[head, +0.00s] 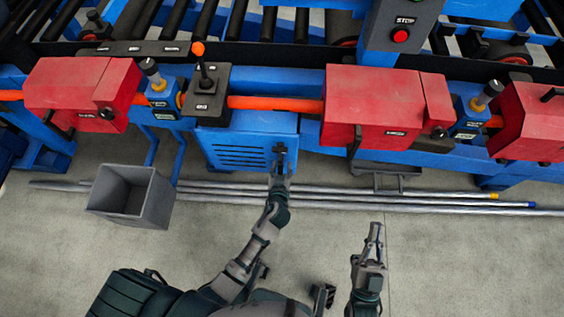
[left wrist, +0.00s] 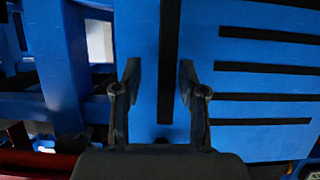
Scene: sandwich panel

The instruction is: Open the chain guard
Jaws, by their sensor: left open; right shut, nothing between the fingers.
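A blue panel with dark slots (head: 235,151), which looks like the chain guard, is upright on the front of the conveyor frame, below a black lever box. The panel also fills much of the left wrist view (left wrist: 233,82). My left gripper (head: 280,152) is at the panel's right part. In the left wrist view my left gripper (left wrist: 160,85) is open, its two fingers either side of a dark vertical bar (left wrist: 171,55). I cannot tell whether the fingers touch it. My right gripper (head: 374,232) is shut and empty, above the floor, away from the panel.
Red housings (head: 372,105) sit along the conveyor frame, joined by an orange bar (head: 275,103). The lever box (head: 206,95) has an orange knob. A grey bin (head: 130,195) stands on the floor at left. Long metal rods (head: 430,201) lie below the frame.

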